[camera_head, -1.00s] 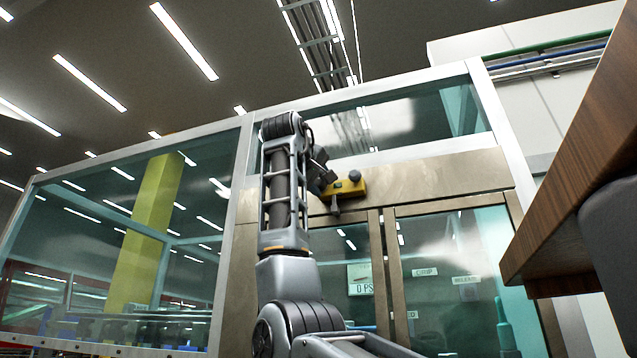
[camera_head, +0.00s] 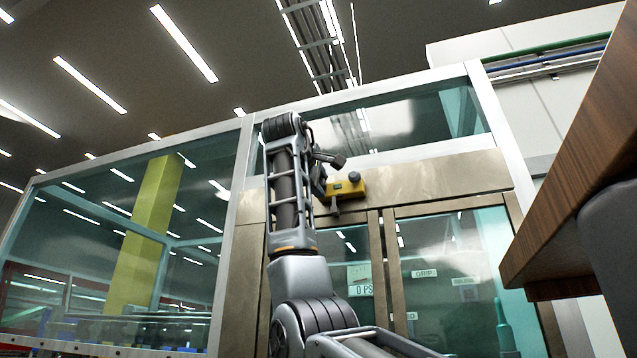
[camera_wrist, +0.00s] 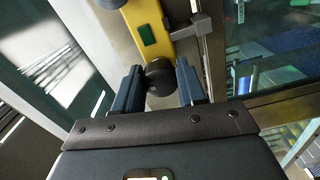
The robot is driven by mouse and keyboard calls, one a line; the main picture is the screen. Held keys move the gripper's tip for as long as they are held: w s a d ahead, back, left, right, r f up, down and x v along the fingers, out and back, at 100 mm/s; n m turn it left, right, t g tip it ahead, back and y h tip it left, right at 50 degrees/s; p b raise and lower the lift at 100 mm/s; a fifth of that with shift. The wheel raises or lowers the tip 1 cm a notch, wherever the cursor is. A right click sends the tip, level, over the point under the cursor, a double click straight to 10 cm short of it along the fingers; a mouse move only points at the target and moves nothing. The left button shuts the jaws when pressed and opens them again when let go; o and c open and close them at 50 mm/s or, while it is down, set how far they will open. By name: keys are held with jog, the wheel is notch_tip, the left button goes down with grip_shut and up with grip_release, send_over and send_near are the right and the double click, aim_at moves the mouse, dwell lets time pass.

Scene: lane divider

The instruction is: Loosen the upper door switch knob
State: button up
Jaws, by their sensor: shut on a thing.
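The yellow door switch box (camera_head: 347,188) is fixed on the brass-coloured frame above the glass doors, with a dark knob (camera_head: 354,176) on its upper part. In the wrist view the yellow box (camera_wrist: 146,30) shows a green patch, and a dark round knob (camera_wrist: 160,77) sits at its near end. My gripper (camera_wrist: 160,85) has its two blue-grey fingers on either side of this knob and is shut on it. In the head view my gripper (camera_head: 322,183) is at the left end of the box, partly hidden by my arm.
A grey metal latch piece (camera_wrist: 191,27) stands beside the box in the wrist view. Glass doors (camera_head: 440,270) with small labels lie below. A wooden tabletop edge (camera_head: 560,200) juts in at the right. Open space lies left of my arm, before the glass wall.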

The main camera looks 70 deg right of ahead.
jog(key=shift+d+f, duration=0.1)
jog(key=o, duration=1)
jog(key=shift+o, duration=0.2)
jog(key=a+b, duration=0.2)
jog(key=a, duration=0.5)
jog(key=shift+s+a, duration=0.3)
jog(key=shift+a, duration=0.1)
